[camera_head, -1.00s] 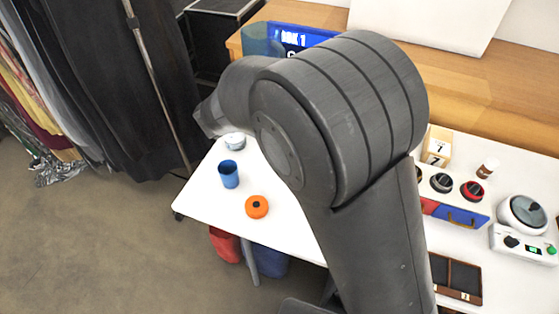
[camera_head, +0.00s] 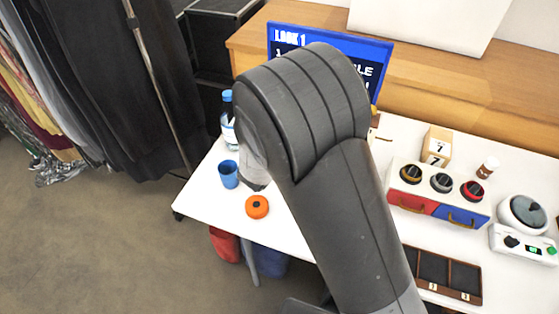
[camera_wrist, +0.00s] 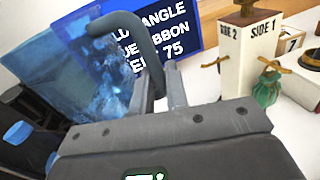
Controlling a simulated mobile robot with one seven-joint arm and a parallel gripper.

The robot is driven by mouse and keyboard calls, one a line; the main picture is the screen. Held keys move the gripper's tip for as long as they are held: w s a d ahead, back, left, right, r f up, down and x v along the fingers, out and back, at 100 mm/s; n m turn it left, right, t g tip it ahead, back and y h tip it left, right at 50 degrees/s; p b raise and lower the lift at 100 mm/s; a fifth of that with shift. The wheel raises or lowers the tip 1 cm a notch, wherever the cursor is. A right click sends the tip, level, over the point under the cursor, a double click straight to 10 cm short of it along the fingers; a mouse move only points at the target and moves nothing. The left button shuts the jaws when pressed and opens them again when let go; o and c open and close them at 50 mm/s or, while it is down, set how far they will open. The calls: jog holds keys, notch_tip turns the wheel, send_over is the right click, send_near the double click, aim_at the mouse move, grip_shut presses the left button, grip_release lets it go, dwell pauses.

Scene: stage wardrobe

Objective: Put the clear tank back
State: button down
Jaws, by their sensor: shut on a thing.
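The clear tank (camera_wrist: 88,82) is a see-through, bluish container with a dark curved handle (camera_wrist: 130,28), at the upper left of the wrist view. My gripper (camera_wrist: 150,88) is shut on the handle, and the tank hangs beside the fingers, tilted in the picture. Part of the blue sign (camera_wrist: 165,45) shows behind it. In the head view the tank and my gripper are hidden behind my arm. A white device with a grey round lid (camera_head: 527,212) and a control panel (camera_head: 522,244) stands at the right end of the table.
The white table (camera_head: 290,238) holds a blue cup (camera_head: 229,174), an orange disc (camera_head: 257,206), a bottle (camera_head: 228,125), a red-blue case with knobs (camera_head: 438,205) and a brown tray (camera_head: 440,272). A SIDE 1/SIDE 2 box (camera_wrist: 247,45) and green pouch (camera_wrist: 267,88) show in the wrist view.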

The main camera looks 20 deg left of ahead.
notch_tip(320, 180, down, 17)
jog(key=shift+r, duration=0.1)
dwell(0.7)
jog(key=c, duration=1.4)
grip_release()
jog(key=shift+f, duration=0.2)
jog(key=shift+r, duration=0.2)
jog(key=v, duration=0.4)
jog(key=shift+s+a, duration=0.15)
jog(key=shift+s, duration=0.2)
notch_tip(320, 180, up, 7)
jog(key=shift+s, duration=0.1)
